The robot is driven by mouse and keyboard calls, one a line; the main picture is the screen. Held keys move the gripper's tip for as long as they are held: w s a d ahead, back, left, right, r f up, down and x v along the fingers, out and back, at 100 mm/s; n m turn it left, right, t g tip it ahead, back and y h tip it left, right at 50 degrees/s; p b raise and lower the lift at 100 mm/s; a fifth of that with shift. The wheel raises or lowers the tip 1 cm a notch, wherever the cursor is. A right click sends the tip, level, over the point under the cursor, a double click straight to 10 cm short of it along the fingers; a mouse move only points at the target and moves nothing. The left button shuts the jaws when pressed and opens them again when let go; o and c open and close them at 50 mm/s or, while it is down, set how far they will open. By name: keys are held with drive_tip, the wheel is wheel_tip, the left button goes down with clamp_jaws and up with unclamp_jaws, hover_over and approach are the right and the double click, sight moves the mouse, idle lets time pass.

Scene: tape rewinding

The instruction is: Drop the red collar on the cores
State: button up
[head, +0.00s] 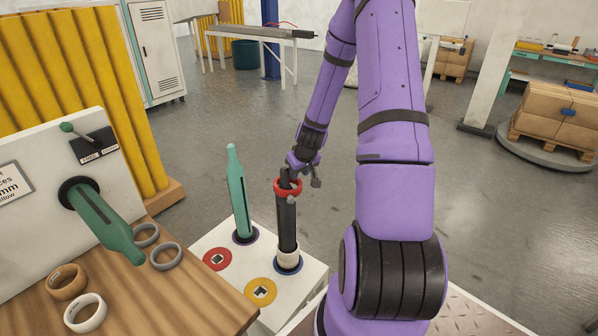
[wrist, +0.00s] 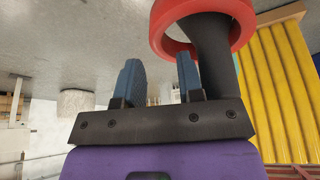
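The red collar (head: 288,187) is around the upper part of a dark upright post (head: 287,225), well above the post's foot. A cream ring-shaped core (head: 288,257) sits around the post's foot, above a blue ring on the white stand. My gripper (head: 296,176) is at the post's top, beside the collar. In the wrist view the two blue-grey fingers of my gripper (wrist: 161,80) stand apart with a visible gap. The collar (wrist: 160,30) is just past the fingertips, overlapping the right one, and the post (wrist: 213,50) passes through it. Contact with the collar is unclear.
A green post (head: 239,195) stands left of the dark post. The white stand (head: 318,268) has red (head: 217,259) and yellow (head: 261,291) discs. A wooden bench (head: 190,290) at left bears loose rings. A green bottle-shaped spindle (head: 105,222) sticks out from a white panel.

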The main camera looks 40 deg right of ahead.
drive_tip(key=shift+o, duration=0.8)
drive_tip(key=shift+r, duration=0.1)
drive_tip(key=v, duration=1)
drive_tip(key=shift+r, duration=0.3)
drive_tip(key=shift+o, duration=0.3)
drive_tip(key=shift+s, duration=0.15)
idle(1.4)
